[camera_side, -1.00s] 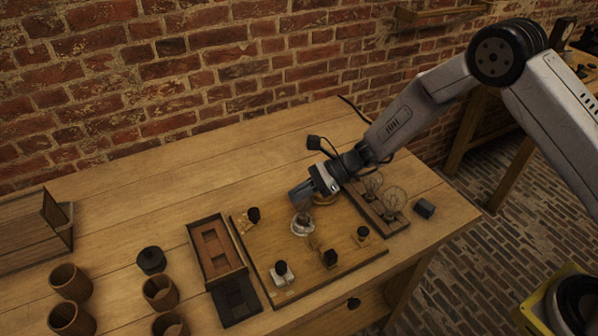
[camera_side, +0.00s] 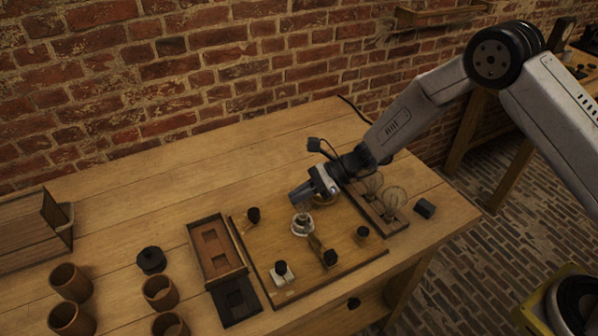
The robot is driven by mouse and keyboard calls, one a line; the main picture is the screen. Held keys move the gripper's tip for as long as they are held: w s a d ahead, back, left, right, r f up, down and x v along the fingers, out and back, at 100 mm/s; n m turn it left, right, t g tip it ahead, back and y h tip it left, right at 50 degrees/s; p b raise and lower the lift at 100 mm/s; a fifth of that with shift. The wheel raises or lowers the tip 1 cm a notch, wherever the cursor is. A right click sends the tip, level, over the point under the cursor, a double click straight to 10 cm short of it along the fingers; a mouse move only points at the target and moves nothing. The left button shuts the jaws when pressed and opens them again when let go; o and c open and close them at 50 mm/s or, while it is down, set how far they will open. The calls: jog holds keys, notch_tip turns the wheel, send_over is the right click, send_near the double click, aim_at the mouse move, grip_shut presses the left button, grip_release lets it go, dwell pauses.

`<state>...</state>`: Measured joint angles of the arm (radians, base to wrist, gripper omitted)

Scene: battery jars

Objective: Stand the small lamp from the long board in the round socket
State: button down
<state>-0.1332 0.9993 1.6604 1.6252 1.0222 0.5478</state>
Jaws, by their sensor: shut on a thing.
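My gripper (camera_side: 299,203) is shut on the small lamp, just above the round socket (camera_side: 302,228). The lamp is mostly hidden by the jaws, and a small part shows between the fingertips and the socket. The socket is a pale round piece on the wide wooden board. I cannot tell whether the lamp's base is seated in it.
The wide board (camera_side: 345,262) carries several black knobs and a white-based switch (camera_side: 283,272). A wooden tray (camera_side: 217,250) lies to its left, with brown jars (camera_side: 160,292) further left. A small black block (camera_side: 424,208) sits near the right table edge. The back of the table is clear.

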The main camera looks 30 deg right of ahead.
jog(key=shift+f, duration=0.35)
jog(key=c, duration=1.1)
grip_release()
jog(key=shift+d+r, duration=0.1)
jog(key=shift+d, duration=0.05)
jog(key=shift+v, duration=5.35)
jog(key=shift+s, duration=0.1)
jog(key=s+d+r+n+h, duration=0.1)
jog(key=s+d+n+h, duration=0.3)
jog(key=s+n, duration=0.2)
jog(key=s+d+r+n+h, duration=0.2)
jog(key=s+d+n+h, duration=0.2)
jog(key=s+n, duration=0.2)
jog(key=s+d+r+n+h, duration=0.2)
jog(key=s+d+n+h, duration=0.2)
jog(key=s+n, duration=0.3)
jog(key=shift+r+n+h, duration=0.2)
jog(key=shift+n+h, duration=0.1)
jog(key=shift+n, duration=0.3)
